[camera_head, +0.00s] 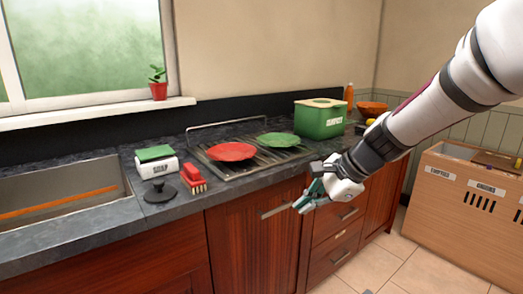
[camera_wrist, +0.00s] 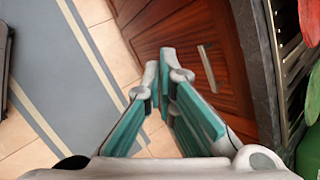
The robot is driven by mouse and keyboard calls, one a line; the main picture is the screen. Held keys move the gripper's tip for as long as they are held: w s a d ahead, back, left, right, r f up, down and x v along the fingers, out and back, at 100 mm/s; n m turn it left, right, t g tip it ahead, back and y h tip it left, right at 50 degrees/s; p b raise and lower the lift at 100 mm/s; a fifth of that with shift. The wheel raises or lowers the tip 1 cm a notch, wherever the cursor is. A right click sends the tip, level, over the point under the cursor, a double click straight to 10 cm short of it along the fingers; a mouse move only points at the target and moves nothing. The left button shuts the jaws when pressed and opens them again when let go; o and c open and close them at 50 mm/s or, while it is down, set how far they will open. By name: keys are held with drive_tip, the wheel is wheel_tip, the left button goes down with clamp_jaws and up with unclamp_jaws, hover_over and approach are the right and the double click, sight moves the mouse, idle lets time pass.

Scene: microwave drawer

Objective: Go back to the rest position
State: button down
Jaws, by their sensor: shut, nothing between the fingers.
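My gripper (camera_head: 307,203) hangs in front of the wooden cabinets, just out from the counter edge, at the end of my arm that comes in from the upper right. In the wrist view its two teal-padded fingers (camera_wrist: 157,85) come together at the tips with nothing held between them. The gripper points down and to the left in the head view. A cabinet door (camera_head: 255,240) with a bar handle lies behind it; whether the fingers touch anything there I cannot tell, but they look apart from it.
The counter (camera_head: 165,212) holds a drying rack with a red plate (camera_head: 232,152) and a green plate (camera_head: 278,139), a green box (camera_head: 319,120), a soap box (camera_head: 157,168) and a red brush (camera_head: 193,178). A wooden crate (camera_head: 460,215) stands at right. Tiled floor (camera_head: 385,265) is open between.

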drive_tip(key=s+d+r+n+g+h, duration=0.15)
drive_tip(key=s+n, duration=0.25)
drive_tip(key=s, duration=0.6)
drive_tip(key=s+r+n+g+h, duration=0.1)
drive_tip(key=s+r+n, duration=0.3)
drive_tip(key=s, duration=0.6)
drive_tip(key=s+d+f+n+h, duration=0.2)
drive_tip(key=s+d+n, duration=0.15)
drive_tip(key=s, duration=0.45)
drive_tip(key=s+d+f+n+h, duration=0.2)
drive_tip(key=s+d+n, duration=0.15)
drive_tip(key=s, duration=0.55)
wheel_tip(320, 180, up, 18)
drive_tip(key=t+p, duration=0.2)
drive_tip(key=p, duration=1.3)
drive_tip(key=shift+w+f+p, duration=0.2)
drive_tip(key=shift+w+p, duration=0.15)
drive_tip(key=shift+w, duration=0.1)
drive_tip(key=shift+t+y, duration=0.25)
